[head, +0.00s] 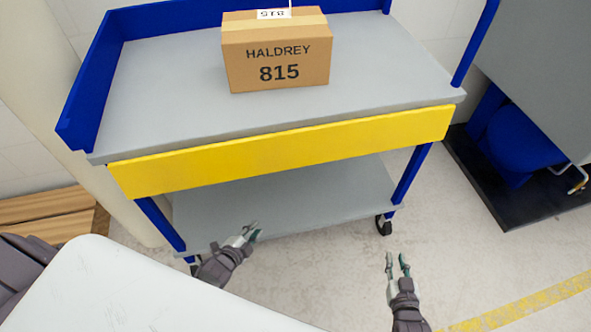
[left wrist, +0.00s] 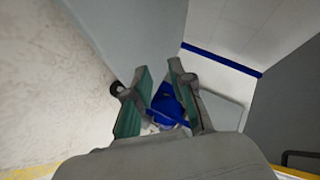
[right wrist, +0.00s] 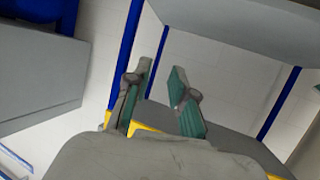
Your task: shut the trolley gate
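The trolley has a grey upper deck (head: 165,85) with blue side walls. Its yellow gate (head: 285,150) hangs down along the deck's front edge, leaving the front of the deck open. My left gripper (head: 252,232) is open and empty, below the gate in front of the lower shelf. Its spread fingers show in the left wrist view (left wrist: 160,95). My right gripper (head: 397,262) is open and empty, lower and to the right of the trolley, apart from the gate. Its fingers are also apart in the right wrist view (right wrist: 160,95).
A cardboard box (head: 277,55) marked HALDREY 815 stands on the deck, back from the front edge. The trolley's lower shelf (head: 300,195) is bare where seen. A grey and blue unit on a black base (head: 545,200) stands at the right. A white surface (head: 110,295) fills the lower left.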

